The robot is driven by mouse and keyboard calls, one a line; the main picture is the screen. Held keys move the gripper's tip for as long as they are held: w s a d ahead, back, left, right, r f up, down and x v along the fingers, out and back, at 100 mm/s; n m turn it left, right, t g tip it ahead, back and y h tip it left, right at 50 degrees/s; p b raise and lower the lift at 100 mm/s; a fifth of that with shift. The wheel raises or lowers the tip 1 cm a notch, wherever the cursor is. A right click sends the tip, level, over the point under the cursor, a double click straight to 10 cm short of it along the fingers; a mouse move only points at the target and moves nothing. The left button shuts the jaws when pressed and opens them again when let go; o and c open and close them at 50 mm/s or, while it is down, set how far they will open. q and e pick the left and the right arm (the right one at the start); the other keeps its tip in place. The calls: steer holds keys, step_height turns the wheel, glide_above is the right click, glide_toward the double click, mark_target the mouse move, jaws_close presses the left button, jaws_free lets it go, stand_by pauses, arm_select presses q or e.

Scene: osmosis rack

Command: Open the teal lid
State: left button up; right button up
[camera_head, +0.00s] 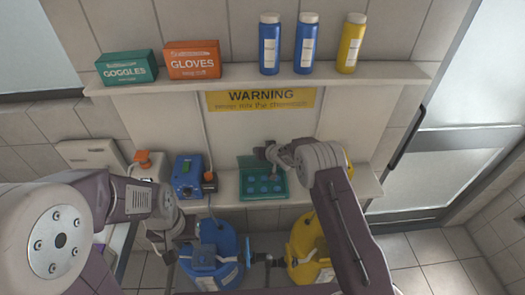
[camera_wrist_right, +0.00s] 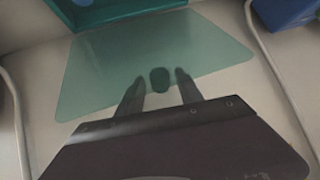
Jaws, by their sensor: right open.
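The teal lid (camera_head: 247,162) is a see-through panel. In the head view it stands raised at the back of the teal box (camera_head: 284,185), whose round blue wells show. In the right wrist view the lid (camera_wrist_right: 95,80) spreads out beside the box wall (camera_wrist_right: 120,13), with a dark knob (camera_wrist_right: 160,80) on it. My right gripper (camera_wrist_right: 157,82) is open, with one finger on each side of the knob; I cannot tell if they touch it. My left gripper (camera_head: 165,240) is low at the left, away from the lid; its jaws are unclear.
A blue device (camera_head: 187,177) stands left of the box on the lower shelf. Blue (camera_head: 228,245) and yellow (camera_head: 303,235) tanks stand below. The upper shelf (camera_head: 240,76) holds two cartons and several bottles. A warning sign (camera_head: 262,99) hangs behind.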

steer(key=shift+w, duration=0.1)
steer(key=shift+s+r, duration=0.25)
steer(key=shift+s, duration=0.1)
steer(key=b+v, duration=0.2)
steer(key=v, duration=0.6)
steer(key=shift+b, duration=0.35)
steer(key=shift+d, duration=0.1)
steer(key=shift+s, duration=0.1)
